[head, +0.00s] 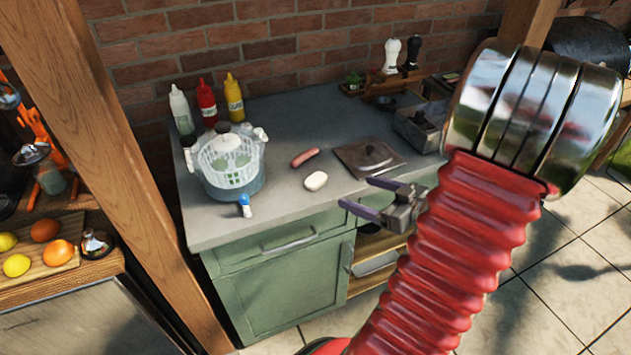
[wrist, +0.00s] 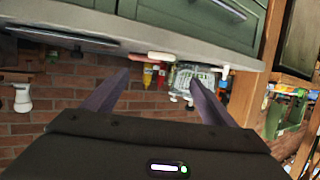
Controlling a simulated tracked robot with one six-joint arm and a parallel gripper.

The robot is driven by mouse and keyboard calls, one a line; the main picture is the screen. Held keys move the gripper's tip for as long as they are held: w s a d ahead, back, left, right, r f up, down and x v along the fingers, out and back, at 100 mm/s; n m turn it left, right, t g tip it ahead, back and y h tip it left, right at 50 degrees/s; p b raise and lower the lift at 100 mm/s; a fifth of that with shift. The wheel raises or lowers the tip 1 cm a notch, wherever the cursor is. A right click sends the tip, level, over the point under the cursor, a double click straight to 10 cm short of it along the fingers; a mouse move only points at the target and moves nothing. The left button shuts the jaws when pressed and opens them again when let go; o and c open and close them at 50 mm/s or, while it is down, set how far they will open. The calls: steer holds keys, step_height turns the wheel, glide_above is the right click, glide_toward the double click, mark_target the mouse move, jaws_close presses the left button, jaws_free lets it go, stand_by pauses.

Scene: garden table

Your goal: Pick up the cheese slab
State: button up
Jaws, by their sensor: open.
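The cheese slab (head: 316,181), a small white block with rounded edges, lies flat on the grey counter near its front edge. In the wrist view, which is upside down, the slab (wrist: 162,56) shows edge-on beyond the fingers, roughly between them. My gripper (head: 355,192) is open and empty. In the head view it is to the right of the slab, by the front edge of the counter, and apart from it. Both purple-grey fingers of my gripper (wrist: 158,76) show in the wrist view with nothing between them.
A pink sausage (head: 304,158) lies just behind the slab. A salad spinner (head: 231,180) and a blue-capped item (head: 245,205) stand to the left, sauce bottles (head: 207,102) behind. A dark square lid (head: 369,157) lies to the right. Green cabinets (head: 285,285) are below.

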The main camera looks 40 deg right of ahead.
glide_toward(317, 179)
steer(key=shift+x, duration=1.2)
steer(key=shift+d, duration=0.1)
steer(key=shift+w, duration=0.1)
steer(key=shift+x, duration=2.5)
steer(key=shift+c, duration=0.3)
steer(key=c, duration=1.1)
